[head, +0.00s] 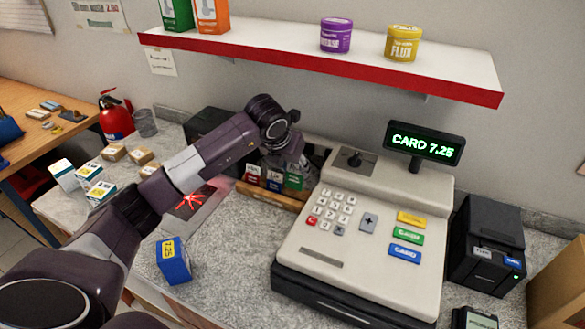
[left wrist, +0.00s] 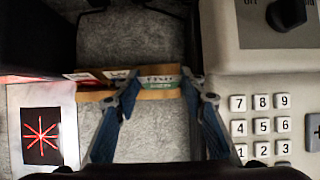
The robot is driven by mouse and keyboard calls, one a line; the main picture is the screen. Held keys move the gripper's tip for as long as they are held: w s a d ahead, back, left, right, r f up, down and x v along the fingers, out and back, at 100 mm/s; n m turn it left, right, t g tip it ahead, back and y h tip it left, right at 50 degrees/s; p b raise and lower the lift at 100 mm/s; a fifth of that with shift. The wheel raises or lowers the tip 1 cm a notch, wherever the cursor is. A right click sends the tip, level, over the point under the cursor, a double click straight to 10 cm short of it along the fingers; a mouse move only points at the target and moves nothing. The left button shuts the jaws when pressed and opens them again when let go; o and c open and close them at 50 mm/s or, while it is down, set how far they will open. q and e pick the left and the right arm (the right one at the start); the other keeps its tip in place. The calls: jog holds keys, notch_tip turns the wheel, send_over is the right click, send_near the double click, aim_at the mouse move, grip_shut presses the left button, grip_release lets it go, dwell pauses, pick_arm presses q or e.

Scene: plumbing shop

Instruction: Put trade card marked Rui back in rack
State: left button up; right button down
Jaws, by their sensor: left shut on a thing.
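A wooden rack (head: 268,196) stands on the counter left of the cash register, with a red card (head: 253,173), a dark blue card (head: 274,179) and a green card (head: 294,182) upright side by side in it. My left gripper (head: 292,164) is over the right end of the rack, at the green card. In the left wrist view, the fingers (left wrist: 158,82) are shut on the side edges of the green card (left wrist: 157,84), which is at the rack (left wrist: 98,96). The card names are too small to read surely. I cannot tell whether the green card is fully seated. My right gripper is out of view.
The cash register (head: 365,225) stands close on the right of the rack. A pad with a red star (head: 192,203) and a blue box (head: 173,261) are left of it. A red-edged shelf (head: 320,66) hangs above. Several small boxes (head: 95,185) stand at the left.

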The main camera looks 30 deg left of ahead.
aim_at(295, 178)
pick_arm(q)
jog(key=shift+w+f+b, duration=0.55)
jog(key=shift+w+f, duration=0.35)
jog(key=shift+f, duration=0.05)
jog(key=shift+f+b, duration=0.65)
jog(key=shift+f, duration=0.65)
jog(key=shift+f+b, duration=1)
jog(key=shift+f, duration=0.1)
jog(key=o, duration=0.7)
jog(key=shift+o, duration=0.2)
jog(key=shift+s+r, duration=0.1)
jog(key=v, duration=1.1)
jog(key=shift+s+r, duration=0.25)
jog(key=shift+r, duration=0.1)
